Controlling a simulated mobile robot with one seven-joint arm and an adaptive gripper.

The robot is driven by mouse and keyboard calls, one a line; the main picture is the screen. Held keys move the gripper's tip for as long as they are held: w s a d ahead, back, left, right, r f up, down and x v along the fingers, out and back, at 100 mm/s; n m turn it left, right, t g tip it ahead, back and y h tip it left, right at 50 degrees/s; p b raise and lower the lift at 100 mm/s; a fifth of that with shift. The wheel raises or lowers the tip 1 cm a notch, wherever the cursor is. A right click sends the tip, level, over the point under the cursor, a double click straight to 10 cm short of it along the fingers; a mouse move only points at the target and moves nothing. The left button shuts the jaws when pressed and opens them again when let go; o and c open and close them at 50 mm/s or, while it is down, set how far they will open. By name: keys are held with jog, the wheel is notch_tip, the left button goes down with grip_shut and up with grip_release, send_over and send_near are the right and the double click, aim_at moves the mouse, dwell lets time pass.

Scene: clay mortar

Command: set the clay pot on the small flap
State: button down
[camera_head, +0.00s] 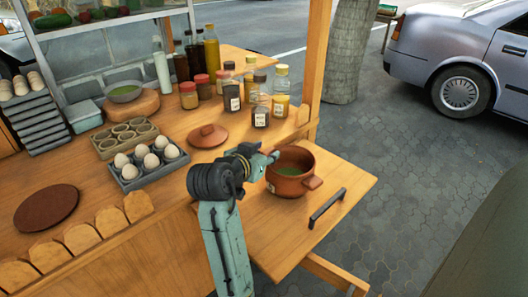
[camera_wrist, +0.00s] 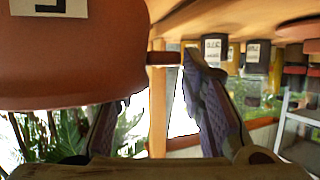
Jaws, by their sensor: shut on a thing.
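The brown clay pot (camera_head: 286,186), with green contents, is upright over the inner part of the small wooden flap (camera_head: 285,231). I cannot tell whether its base touches the flap. In the wrist view the pot (camera_wrist: 75,65) fills the upper left, with a pale label and a short handle. My gripper's fingers (camera_wrist: 160,76) show beside that handle; the pot hides part of the left finger. The clay lid (camera_head: 207,136) lies apart on the counter.
A dark bar handle (camera_head: 326,208) is fixed on the flap, right of the pot. Bottles and jars (camera_head: 260,110) stand behind on the counter. Egg trays (camera_head: 150,168) and a round brown board (camera_head: 46,208) are left. The flap's front area is clear.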

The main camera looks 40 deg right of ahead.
jog(key=shift+r, duration=0.1)
jog(key=shift+f, duration=0.25)
jog(key=c, duration=1)
grip_release()
jog(key=shift+c, duration=0.2)
jog(key=shift+r, duration=0.25)
jog(key=shift+s+a, duration=0.1)
jog(key=shift+a, duration=0.25)
jog(key=b+v, duration=0.1)
jog(key=v, duration=1)
jog(key=shift+s+a+r, duration=0.1)
jog(key=shift+a, duration=0.05)
